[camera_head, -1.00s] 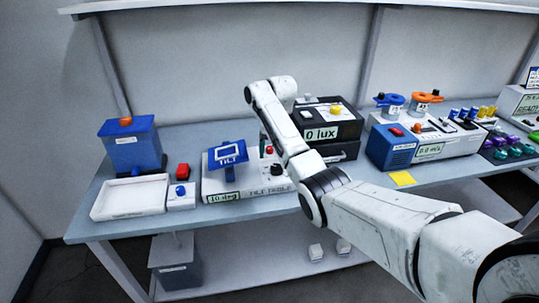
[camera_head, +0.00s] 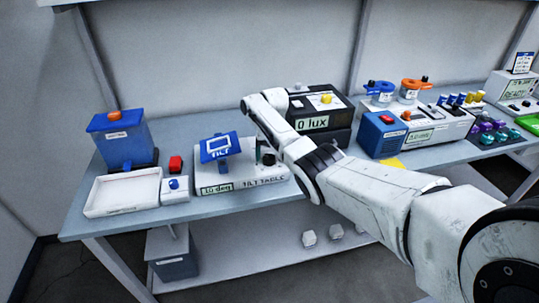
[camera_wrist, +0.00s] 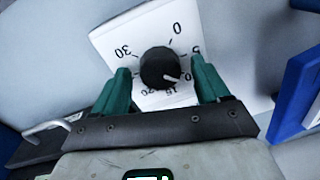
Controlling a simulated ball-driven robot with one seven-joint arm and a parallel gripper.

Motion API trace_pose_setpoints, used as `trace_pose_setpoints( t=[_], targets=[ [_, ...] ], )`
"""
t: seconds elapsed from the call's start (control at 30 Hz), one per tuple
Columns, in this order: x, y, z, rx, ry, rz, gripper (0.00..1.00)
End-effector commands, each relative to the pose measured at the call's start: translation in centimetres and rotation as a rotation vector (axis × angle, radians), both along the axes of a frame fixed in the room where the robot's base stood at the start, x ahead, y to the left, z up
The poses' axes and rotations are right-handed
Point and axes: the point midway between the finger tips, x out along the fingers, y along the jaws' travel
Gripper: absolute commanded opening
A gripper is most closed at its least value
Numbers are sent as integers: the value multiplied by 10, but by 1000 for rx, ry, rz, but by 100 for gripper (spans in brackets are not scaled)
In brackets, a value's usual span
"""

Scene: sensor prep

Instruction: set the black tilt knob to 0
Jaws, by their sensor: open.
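The black tilt knob (camera_wrist: 158,67) sits on a white dial plate (camera_wrist: 118,38) marked 0, 5, 15, 20 and 30, with one mark partly covered by a finger. Its white pointer line aims at the partly covered mark, between 5 and 15. My gripper (camera_wrist: 160,75) is open, with one green finger on each side of the knob; contact cannot be told. In the head view the knob (camera_head: 268,159) shows at the right of the white tilt table (camera_head: 262,188). Its display (camera_head: 216,189) reads 10 deg, and its blue plate (camera_head: 220,147) is tilted.
A black lux box (camera_head: 325,123) stands right of the tilt table, close to my arm. A blue button box (camera_head: 175,188), a white tray (camera_head: 112,193) and a blue bin (camera_head: 124,143) stand left. A blue box (camera_head: 383,134) stands farther right.

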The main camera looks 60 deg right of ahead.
Motion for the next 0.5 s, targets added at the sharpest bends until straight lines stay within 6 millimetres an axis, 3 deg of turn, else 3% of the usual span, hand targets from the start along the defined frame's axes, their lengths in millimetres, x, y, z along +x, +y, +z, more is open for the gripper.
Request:
trace_pose_setpoints(
  t=[0.3,0.5],
  targets=[
    [0,0,-3,0,0,1,75],
    [0,0,-3,0,0,1,57]
  ],
)
